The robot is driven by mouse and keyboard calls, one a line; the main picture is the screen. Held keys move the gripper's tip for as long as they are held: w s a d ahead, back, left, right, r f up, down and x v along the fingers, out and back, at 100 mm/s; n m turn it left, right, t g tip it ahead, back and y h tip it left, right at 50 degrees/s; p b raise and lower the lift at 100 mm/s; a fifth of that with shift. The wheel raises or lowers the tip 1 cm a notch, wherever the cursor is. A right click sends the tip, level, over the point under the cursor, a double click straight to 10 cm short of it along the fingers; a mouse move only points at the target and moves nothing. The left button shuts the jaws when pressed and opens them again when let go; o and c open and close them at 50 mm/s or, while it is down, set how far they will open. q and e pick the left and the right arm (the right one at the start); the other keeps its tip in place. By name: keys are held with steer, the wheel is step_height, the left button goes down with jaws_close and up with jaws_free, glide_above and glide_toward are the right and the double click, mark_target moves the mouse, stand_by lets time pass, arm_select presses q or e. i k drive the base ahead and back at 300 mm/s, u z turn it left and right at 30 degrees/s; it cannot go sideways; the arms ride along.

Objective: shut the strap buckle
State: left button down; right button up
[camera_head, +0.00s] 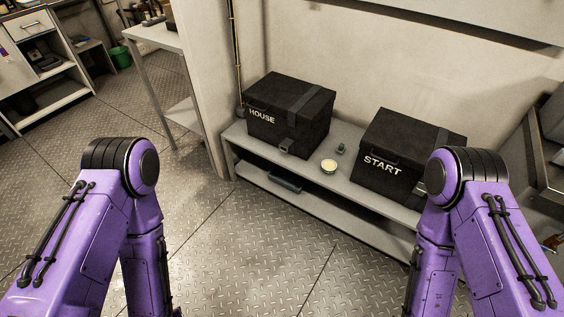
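Two black boxes with straps stand on a grey shelf bench (235,137). The box lettered HOUSE (268,135) is at the left, with a dark strap (311,103) over its lid. A small grey buckle (288,146) sits low on its front; whether it is fastened is too small to tell. The box lettered START (375,182) is at the right, and a grey buckle piece (420,188) shows beside my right arm, which hides part of that box. Both my purple arms bend downward in front of the bench. Neither gripper is in view.
A round cream-topped item (328,166) and a small green item (341,149) lie between the boxes. A dark tray (286,181) is on the lower shelf. A side table (155,37) stands at left, a metal unit (540,150) at right. The floor in front is clear.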

mark_target(286, 143)
steer(key=u, duration=1.35)
steer(key=i, duration=1)
steer(key=z, duration=2.3)
